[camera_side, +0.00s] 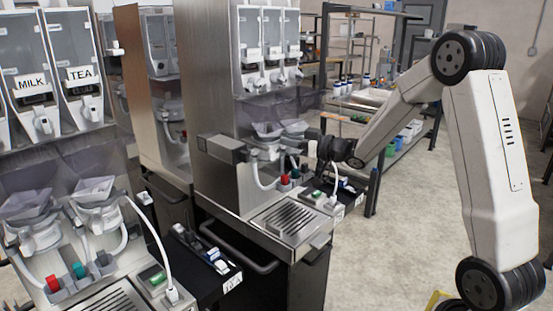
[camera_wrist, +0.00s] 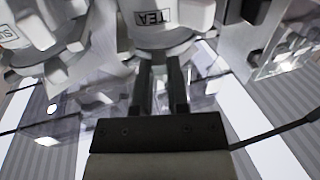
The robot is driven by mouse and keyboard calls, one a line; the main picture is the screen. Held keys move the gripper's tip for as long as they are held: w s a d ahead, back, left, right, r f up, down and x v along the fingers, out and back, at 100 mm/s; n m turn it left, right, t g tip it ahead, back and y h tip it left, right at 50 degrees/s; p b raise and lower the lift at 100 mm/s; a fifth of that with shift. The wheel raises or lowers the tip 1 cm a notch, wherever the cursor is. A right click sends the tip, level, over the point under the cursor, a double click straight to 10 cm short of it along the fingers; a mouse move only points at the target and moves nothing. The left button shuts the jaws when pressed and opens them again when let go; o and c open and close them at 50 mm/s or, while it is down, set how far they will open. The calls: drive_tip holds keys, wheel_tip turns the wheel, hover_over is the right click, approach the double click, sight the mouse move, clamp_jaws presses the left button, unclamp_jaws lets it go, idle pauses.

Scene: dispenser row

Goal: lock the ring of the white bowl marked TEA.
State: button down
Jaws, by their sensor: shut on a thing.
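The white bowl marked TEA (camera_wrist: 182,12) is at the top middle of the wrist view, its label upside down. Its ring (camera_wrist: 130,56) runs along the bowl's lower edge. My gripper (camera_wrist: 160,62) has its two dark fingers at this ring, shut on a part of it; the fingers and the bowl hide the held part. In the side view my gripper (camera_side: 318,149) reaches in from the right to the bowls of the middle machine. The right-hand bowl (camera_side: 294,127) there is closest to it; its label cannot be read in that view.
Another white bowl (camera_wrist: 32,18), label partly cut off, stands close on the left in the wrist view. The middle machine (camera_side: 205,100) has a drip grille (camera_side: 288,218) below the bowls. A nearer machine has canisters marked MILK (camera_side: 32,83) and TEA (camera_side: 80,74).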

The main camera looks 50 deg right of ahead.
sight(273, 141)
drive_tip(key=shift+s+a+m+t+h, duration=0.1)
drive_tip(key=shift+a+m+h, duration=0.45)
drive_tip(key=shift+h, duration=0.45)
drive_tip(key=shift+w+a+m+t+h, duration=0.1)
drive_tip(key=shift+a+m+h, duration=0.2)
drive_tip(key=shift+m+h, duration=0.55)
drive_tip(key=shift+s+a+m+t+h, duration=0.1)
drive_tip(key=shift+a+m+h, duration=0.4)
drive_tip(key=shift+h, duration=0.65)
drive_tip(key=shift+w+a+m+g+h, duration=0.1)
drive_tip(key=shift+a+m+g+h, duration=0.25)
drive_tip(key=shift+m+h, duration=0.6)
drive_tip(key=shift+w+a+m+g+h, duration=0.15)
drive_tip(key=shift+a+m+h, duration=0.35)
drive_tip(key=shift+h, duration=0.85)
drive_tip(key=shift+m+h, duration=0.25)
drive_tip(key=shift+h, duration=0.05)
drive_tip(key=c, duration=0.9)
unclamp_jaws()
drive_tip(key=shift+s, duration=0.1)
drive_tip(key=shift+v, duration=3.8)
drive_tip(key=shift+a, duration=0.1)
